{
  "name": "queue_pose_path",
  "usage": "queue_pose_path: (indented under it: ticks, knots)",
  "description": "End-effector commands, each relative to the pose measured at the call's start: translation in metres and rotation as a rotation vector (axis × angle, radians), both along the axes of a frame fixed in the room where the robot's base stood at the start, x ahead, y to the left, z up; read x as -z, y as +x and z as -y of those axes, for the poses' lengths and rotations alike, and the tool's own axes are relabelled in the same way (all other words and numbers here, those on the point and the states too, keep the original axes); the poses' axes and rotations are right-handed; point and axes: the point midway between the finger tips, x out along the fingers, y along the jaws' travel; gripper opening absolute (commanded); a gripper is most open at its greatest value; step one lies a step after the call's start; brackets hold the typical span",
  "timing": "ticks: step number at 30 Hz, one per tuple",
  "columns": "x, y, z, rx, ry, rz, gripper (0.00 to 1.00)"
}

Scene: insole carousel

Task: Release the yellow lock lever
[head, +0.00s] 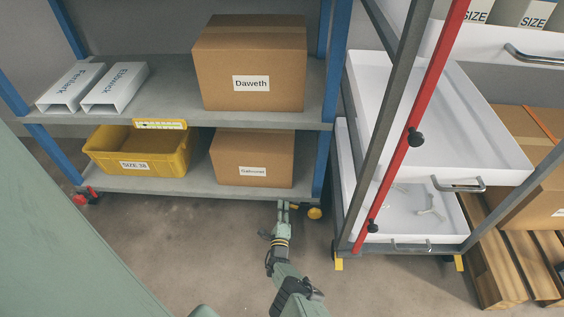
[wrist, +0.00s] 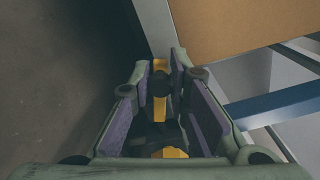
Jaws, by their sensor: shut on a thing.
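The yellow lock lever (wrist: 160,106) shows in the wrist view as a narrow yellow strip between the two purple-padded fingers of my gripper (wrist: 162,75). A second yellow piece (wrist: 172,153) shows lower, nearer the palm. My gripper (head: 283,206) is shut on the lever. In the head view it is low under the shelf's front right corner, beside a round yellow-orange caster part (head: 314,212). The lever's ends and its angle to the caster are partly hidden by the fingers.
The blue-post shelf (head: 200,190) holds boxes and a yellow bin (head: 140,162). A red caster part (head: 82,197) is at its left foot. The white-tray rack (head: 341,190) with a red bar stands close to the right. The floor in front (head: 190,240) is clear.

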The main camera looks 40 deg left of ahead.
Motion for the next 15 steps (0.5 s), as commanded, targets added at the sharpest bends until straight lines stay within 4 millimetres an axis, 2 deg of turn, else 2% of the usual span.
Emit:
queue_pose_path:
  ticks: [4, 5, 15]
  knots:
    - [0.0009, -0.0002, 0.0004, 0.000, -0.002, -0.001, 0.00]
    - [0.0010, -0.0002, 0.0004, 0.000, -0.002, -0.001, 0.17]
    - [0.0005, 0.0000, 0.0002, 0.000, -0.001, -0.001, 0.37]
